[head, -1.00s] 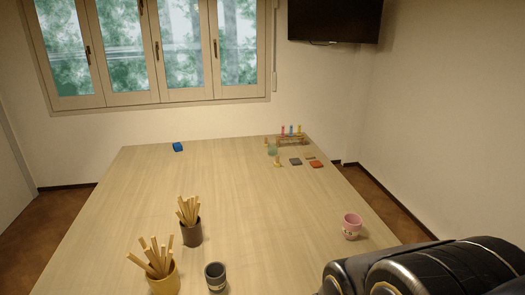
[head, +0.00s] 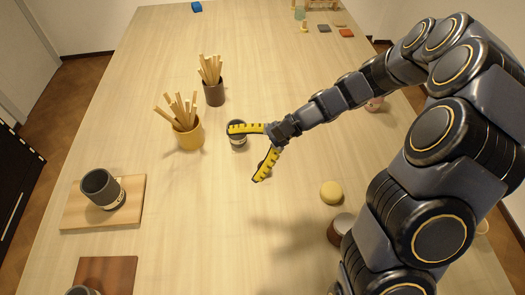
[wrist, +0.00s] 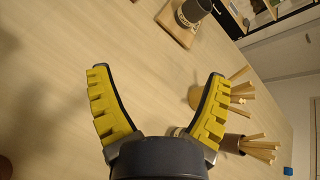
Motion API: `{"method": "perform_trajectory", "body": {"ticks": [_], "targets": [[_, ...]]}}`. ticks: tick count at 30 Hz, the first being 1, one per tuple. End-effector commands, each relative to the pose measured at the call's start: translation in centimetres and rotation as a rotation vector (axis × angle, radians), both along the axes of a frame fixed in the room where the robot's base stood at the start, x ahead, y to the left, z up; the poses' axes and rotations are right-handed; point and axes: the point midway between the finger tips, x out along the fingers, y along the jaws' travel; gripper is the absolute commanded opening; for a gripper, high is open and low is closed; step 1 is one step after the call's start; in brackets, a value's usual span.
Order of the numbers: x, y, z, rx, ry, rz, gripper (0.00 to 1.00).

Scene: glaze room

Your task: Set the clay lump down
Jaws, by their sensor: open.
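My gripper (head: 250,154) is open above the table, its two yellow-padded fingers spread with nothing between them. It also shows in the wrist view (wrist: 158,75), with only bare tabletop between the fingers. A round, dull yellow lump (head: 331,192) rests on the wooden table (head: 200,215), to the right of and nearer than my gripper in the head view. I cannot tell for certain that it is the clay lump. A dark grey cup (head: 238,140) stands beside my gripper, partly hidden by one finger.
A yellow pot (head: 188,138) and a dark pot (head: 214,94) hold wooden sticks. A grey cup (head: 100,187) stands on a wooden board (head: 75,215) at left. A brown-and-white vessel (head: 341,229) stands close to my arm. The front middle is clear.

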Motion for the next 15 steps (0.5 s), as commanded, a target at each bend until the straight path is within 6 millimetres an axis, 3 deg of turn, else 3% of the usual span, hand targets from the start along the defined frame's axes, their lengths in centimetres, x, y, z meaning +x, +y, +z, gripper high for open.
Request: {"method": "perform_trajectory", "body": {"ticks": [6, 12, 15], "targets": [[5.4, -3.5, -7.2, 0.119, 0.213, -0.346, 0.80], [7.5, -8.3, -14.7, 0.163, 0.386, -0.642, 0.80], [7.5, -10.0, -17.3, 0.169, 0.439, -0.736, 0.80]]}}
